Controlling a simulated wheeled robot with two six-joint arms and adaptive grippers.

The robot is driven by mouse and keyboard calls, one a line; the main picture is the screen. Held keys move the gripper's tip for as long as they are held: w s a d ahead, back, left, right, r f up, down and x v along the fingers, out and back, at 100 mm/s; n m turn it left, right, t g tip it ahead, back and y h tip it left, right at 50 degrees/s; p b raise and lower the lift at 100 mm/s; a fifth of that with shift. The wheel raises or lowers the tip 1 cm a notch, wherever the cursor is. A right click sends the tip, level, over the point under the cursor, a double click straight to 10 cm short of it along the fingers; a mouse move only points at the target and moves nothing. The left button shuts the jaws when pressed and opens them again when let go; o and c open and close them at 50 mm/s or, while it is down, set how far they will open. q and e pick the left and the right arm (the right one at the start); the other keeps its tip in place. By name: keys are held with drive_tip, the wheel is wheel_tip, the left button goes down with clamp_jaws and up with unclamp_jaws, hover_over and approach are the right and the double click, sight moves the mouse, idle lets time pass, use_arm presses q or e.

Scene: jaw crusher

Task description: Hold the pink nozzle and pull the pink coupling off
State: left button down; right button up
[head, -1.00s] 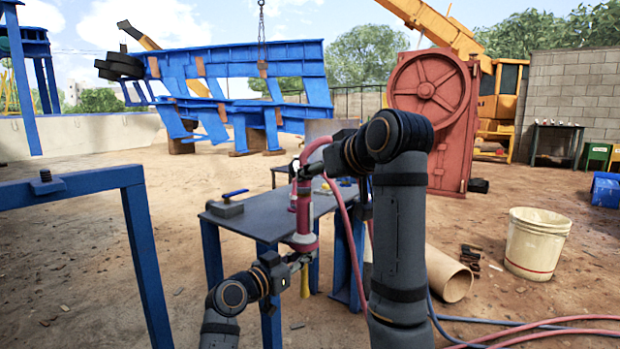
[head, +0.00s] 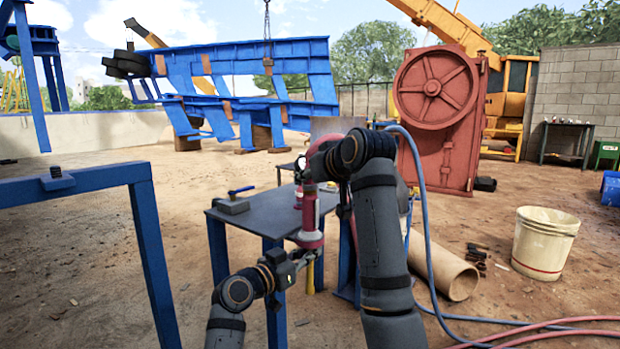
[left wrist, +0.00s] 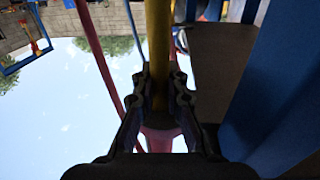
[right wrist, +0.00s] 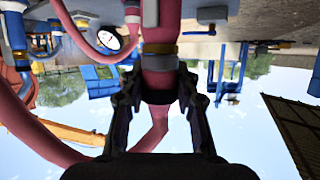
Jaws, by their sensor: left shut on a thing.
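The pink nozzle (head: 311,217) stands upright in front of the table, with a yellow tip (head: 311,278) below it. My left gripper (head: 306,261) is shut around the yellow stem (left wrist: 159,65) just below the pink body (left wrist: 158,138). My right gripper (right wrist: 160,85) has its fingers closed against both sides of the pink coupling (right wrist: 158,65), at a dark band under a brass-coloured ring. In the head view my right arm hides most of that gripper. A pink hose (right wrist: 152,132) bends away from the coupling. I see no clear gap along the pink parts.
A dark-topped table (head: 262,212) with blue legs stands behind the nozzle and holds a blue-handled valve (head: 233,204). A blue frame (head: 75,184) stands at left. A cardboard tube (head: 445,273), a bucket (head: 544,243) and hoses (head: 540,331) lie right. Open dirt surrounds them.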

clamp_jaws()
use_arm(q)
drive_tip(key=shift+f, duration=0.1)
use_arm(e)
drive_tip(key=shift+r, duration=0.35)
drive_tip(key=shift+r, duration=1.95)
use_arm(q)
drive_tip(key=c, duration=1.3)
unclamp_jaws()
